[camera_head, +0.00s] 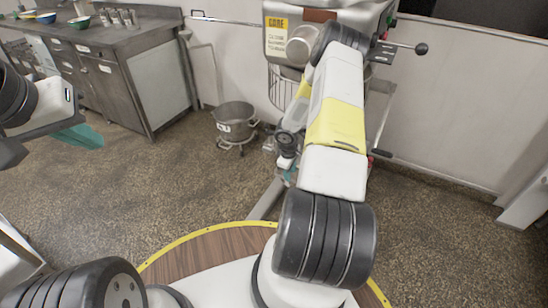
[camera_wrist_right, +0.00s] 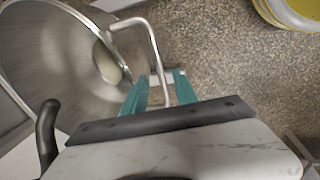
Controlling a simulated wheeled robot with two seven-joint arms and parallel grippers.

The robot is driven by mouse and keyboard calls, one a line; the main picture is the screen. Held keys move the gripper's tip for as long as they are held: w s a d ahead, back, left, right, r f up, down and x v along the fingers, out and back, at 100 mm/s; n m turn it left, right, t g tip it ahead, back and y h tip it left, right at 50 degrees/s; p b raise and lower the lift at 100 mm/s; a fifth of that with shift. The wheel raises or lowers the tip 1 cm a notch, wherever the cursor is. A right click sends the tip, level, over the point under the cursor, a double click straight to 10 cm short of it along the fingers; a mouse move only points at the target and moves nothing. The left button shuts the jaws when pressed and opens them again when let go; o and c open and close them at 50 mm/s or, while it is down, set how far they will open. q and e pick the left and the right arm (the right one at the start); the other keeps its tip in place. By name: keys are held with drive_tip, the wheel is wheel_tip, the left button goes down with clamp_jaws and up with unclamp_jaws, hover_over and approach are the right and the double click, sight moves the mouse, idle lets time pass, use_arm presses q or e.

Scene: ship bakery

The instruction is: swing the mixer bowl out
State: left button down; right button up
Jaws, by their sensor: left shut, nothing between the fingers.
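The mixer (camera_head: 290,40) stands at the back centre in the head view, with a yellow label and a wire guard (camera_head: 278,88). My right arm covers much of it, including most of the bowl. In the right wrist view the metal mixer bowl (camera_wrist_right: 50,60) fills the left side, with a pale lump inside. A bent metal rod handle (camera_wrist_right: 152,45) stands beside its rim. My right gripper (camera_wrist_right: 158,92) is open, its teal fingers on either side of the handle's lower part. My left gripper (camera_head: 80,137) is shut and empty at the left, far from the mixer.
A separate metal pot (camera_head: 235,120) stands on a wheeled dolly left of the mixer. A steel counter (camera_head: 150,75) with bowls and cups is at the back left. A lever with a black knob (camera_head: 421,48) sticks out right of the mixer. The speckled floor is clear at left.

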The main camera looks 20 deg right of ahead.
drive_tip(key=shift+w+d+f, duration=0.15)
drive_tip(key=shift+f, duration=0.75)
drive_tip(key=shift+w+d+f, duration=0.1)
drive_tip(key=shift+f, duration=0.75)
clamp_jaws()
